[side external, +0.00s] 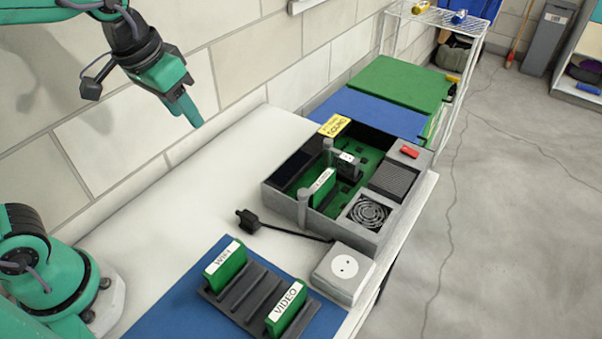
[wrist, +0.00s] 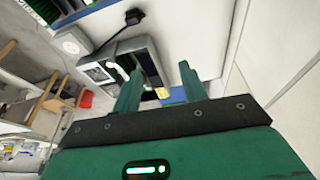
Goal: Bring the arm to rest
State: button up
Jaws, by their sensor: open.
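My gripper (side external: 187,108) is raised in the air above the back left of the white bench top, near the block wall, in the side external view. In the wrist view its two fingers (wrist: 160,90) are apart with nothing held between them. The grey open case (side external: 385,247) with a green board stands on the bench to the right of and below my gripper, well apart from it. The case also shows in the wrist view (wrist: 112,52), beyond the fingers.
A black plug (side external: 250,221) and a white socket box (side external: 343,272) lie near the case. Green and blue boards and a wire shelf stand behind. The bench's left part (side external: 170,190) is bare.

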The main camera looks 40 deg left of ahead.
jog(key=s+a+f+t, duration=0.1)
jog(key=s+a+t, duration=0.1)
jog(key=s+a, duration=0.4)
jog(key=shift+s+f+n+y, duration=0.3)
jog(key=shift+s+n, duration=0.1)
jog(key=shift+s, duration=0.45)
dwell(0.4)
